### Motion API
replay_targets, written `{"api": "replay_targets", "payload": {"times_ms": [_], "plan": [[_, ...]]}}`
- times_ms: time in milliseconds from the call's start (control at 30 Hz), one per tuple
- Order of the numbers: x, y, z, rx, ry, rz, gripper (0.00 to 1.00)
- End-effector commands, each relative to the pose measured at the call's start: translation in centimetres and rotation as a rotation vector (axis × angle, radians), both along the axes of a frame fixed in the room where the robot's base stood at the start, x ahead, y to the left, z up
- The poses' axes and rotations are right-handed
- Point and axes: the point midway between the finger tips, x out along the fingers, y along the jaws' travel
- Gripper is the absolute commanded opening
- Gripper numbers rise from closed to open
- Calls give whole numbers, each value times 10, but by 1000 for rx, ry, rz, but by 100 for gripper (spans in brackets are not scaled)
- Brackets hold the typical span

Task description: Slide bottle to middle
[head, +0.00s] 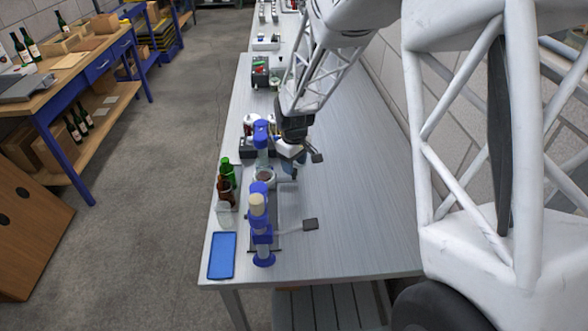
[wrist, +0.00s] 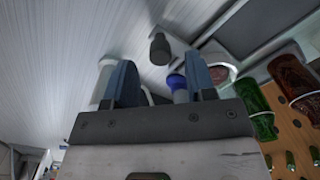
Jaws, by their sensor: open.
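A green bottle (head: 227,170) and a brown bottle (head: 225,190) stand close together near the table's left edge. In the wrist view the green bottle (wrist: 257,108) and the brown bottle (wrist: 292,76) show tilted at the right, outside the fingers. My gripper (head: 292,172) is over the table, to the right of these bottles and apart from them. In the wrist view my gripper (wrist: 161,82) has its two blue fingers spread, with no bottle between them. The fingertips are small and partly hidden in the head view.
A blue bench device with a lever (head: 262,235) stands in front, with a blue tray (head: 222,256) at the front left corner. A clear cup (head: 224,214) stands by the bottles. A second blue-topped device (head: 262,140) is behind. The table's right side is clear.

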Motion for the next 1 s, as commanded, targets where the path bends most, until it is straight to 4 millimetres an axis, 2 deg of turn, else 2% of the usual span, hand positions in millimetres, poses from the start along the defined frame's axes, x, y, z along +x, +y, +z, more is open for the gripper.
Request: {"api": "replay_targets", "payload": {"times_ms": [233, 633, 900, 967, 1000], "plan": [[0, 0, -23, 0, 0, 0, 51], [0, 0, -27, 0, 0, 0, 51], [0, 0, -27, 1, -1, 0, 11], [0, 0, -27, 1, -1, 0, 2], [0, 0, -27, 1, -1, 0, 0]]}}
